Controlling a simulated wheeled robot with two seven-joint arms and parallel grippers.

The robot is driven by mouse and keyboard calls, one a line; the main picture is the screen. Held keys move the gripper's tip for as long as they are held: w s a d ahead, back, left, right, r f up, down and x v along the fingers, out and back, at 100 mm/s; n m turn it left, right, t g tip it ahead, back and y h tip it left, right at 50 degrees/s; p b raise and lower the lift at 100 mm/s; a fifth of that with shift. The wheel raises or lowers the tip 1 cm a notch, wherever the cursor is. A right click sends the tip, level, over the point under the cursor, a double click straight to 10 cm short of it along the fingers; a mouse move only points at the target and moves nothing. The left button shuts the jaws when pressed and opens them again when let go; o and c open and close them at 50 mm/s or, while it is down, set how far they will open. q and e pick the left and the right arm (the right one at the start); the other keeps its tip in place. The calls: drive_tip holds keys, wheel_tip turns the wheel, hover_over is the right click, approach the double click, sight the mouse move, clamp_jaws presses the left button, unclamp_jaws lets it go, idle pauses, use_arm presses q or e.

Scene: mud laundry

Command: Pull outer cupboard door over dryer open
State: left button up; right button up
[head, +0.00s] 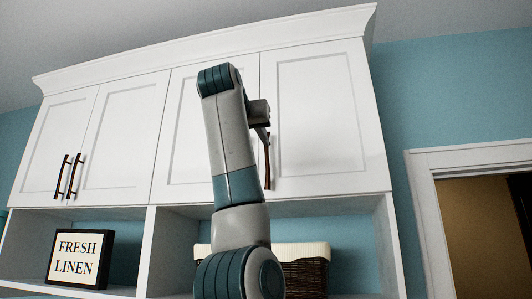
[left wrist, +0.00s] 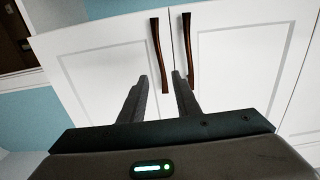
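The white outer cupboard door (head: 325,120) at the right end of the upper cabinet looks closed. It also shows on the left of the left wrist view (left wrist: 95,65). Its dark brown handle (left wrist: 158,50) is upright near the door's inner edge, and its lower part shows in the head view (head: 267,170). My left gripper (head: 264,132) is up at this handle, partly hidden by my arm. In the left wrist view its fingers (left wrist: 160,75) are open, with the handle's end between them. Contact cannot be told. My right gripper is not in view.
The neighbouring door's handle (left wrist: 188,45) is close beside, partly behind one finger. Two more handles (head: 68,175) are on the left doors. Below are open shelves with a "Fresh Linen" sign (head: 80,257) and a wicker basket (head: 305,277). A doorway (head: 480,225) is at right.

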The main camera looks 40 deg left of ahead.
sight(267, 159)
use_arm(q)
drive_tip(key=p+x, duration=0.6)
drive_tip(key=x, duration=0.5)
drive_tip(key=shift+w+a+r, duration=0.1)
drive_tip(key=shift+w, duration=0.15)
drive_tip(key=shift+w+a+p, duration=0.4)
drive_tip(key=shift+w, duration=0.2)
clamp_jaws()
